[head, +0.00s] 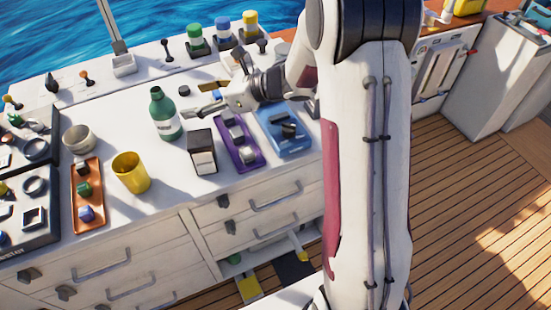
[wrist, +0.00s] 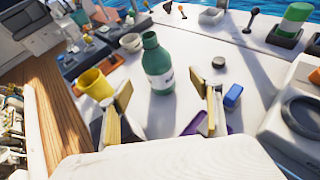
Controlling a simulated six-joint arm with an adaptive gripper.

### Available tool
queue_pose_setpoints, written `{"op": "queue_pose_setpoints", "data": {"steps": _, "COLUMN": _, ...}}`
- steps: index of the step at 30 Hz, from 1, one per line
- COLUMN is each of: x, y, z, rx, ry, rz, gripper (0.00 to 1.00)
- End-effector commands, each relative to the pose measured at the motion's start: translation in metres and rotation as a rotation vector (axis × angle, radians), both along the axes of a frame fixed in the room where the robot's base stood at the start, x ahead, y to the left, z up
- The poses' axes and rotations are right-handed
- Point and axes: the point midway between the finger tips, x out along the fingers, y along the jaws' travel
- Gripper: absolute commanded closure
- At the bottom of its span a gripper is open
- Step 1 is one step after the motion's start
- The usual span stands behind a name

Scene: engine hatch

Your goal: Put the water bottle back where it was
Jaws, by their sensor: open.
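The water bottle is a green bottle (head: 163,114) with a white label, standing upright on the white counter. In the wrist view the bottle (wrist: 154,62) stands ahead of the fingers, in the gap between them. My gripper (head: 192,111) is open and empty, just right of the bottle and pointing at it. Its two spread fingers (wrist: 168,105) show in the wrist view. I cannot tell how wide the gap to the bottle is.
A yellow cup (head: 131,173), a grey bowl (head: 79,138) and a napkin holder (head: 202,154) stand near the bottle. A purple tray (head: 248,158) and a blue tray (head: 299,143) lie to the right. A small dark round piece (head: 184,90) lies behind my gripper.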

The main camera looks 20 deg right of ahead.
Motion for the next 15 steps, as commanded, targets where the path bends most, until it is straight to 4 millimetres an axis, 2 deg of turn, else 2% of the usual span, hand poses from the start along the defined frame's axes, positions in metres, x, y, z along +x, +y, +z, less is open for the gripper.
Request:
{"op": "queue_pose_setpoints", "data": {"steps": 8, "x": 0.016, "y": -0.021, "z": 0.036, "rx": 0.076, "ry": 0.105, "rz": -0.264, "gripper": 0.36}}
{"op": "queue_pose_setpoints", "data": {"steps": 15, "x": 0.018, "y": -0.056, "z": 0.078, "rx": 0.255, "ry": 0.239, "rz": -0.617, "gripper": 0.36}}
